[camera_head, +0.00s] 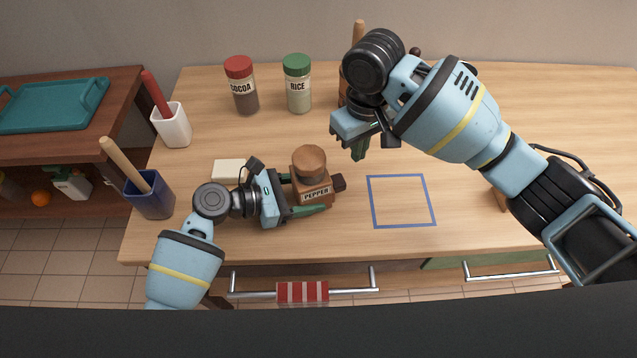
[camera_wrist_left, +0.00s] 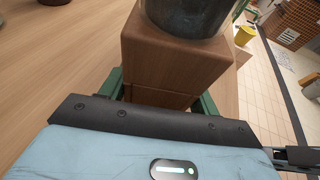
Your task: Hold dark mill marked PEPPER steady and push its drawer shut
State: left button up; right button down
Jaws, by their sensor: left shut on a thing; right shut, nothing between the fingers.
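The dark mill marked PEPPER (camera_head: 312,185) stands upright on the table, left of a blue square outline. A small dark piece, which looks like its drawer (camera_head: 339,182), sticks out of its right side. My left gripper (camera_head: 309,197) is shut on the mill's body from the left. In the left wrist view the mill's wooden body (camera_wrist_left: 178,62) sits between the green fingers; its drawer side is hidden there. My right gripper (camera_head: 359,150) is shut and empty, above the table, behind and to the right of the mill, apart from it.
A COCOA jar (camera_head: 242,86) and a RICE jar (camera_head: 298,84) stand at the back. A white block (camera_head: 228,171) lies left of the mill. White (camera_head: 172,126) and blue (camera_head: 150,196) holders line the left edge. The blue outlined square (camera_head: 402,202) is empty. My right arm hides part of the back right.

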pick_arm(q)
jog(key=o, duration=1.2)
jog(key=shift+o, duration=0.2)
jog(key=v, duration=1.2)
jog(key=shift+s, duration=0.1)
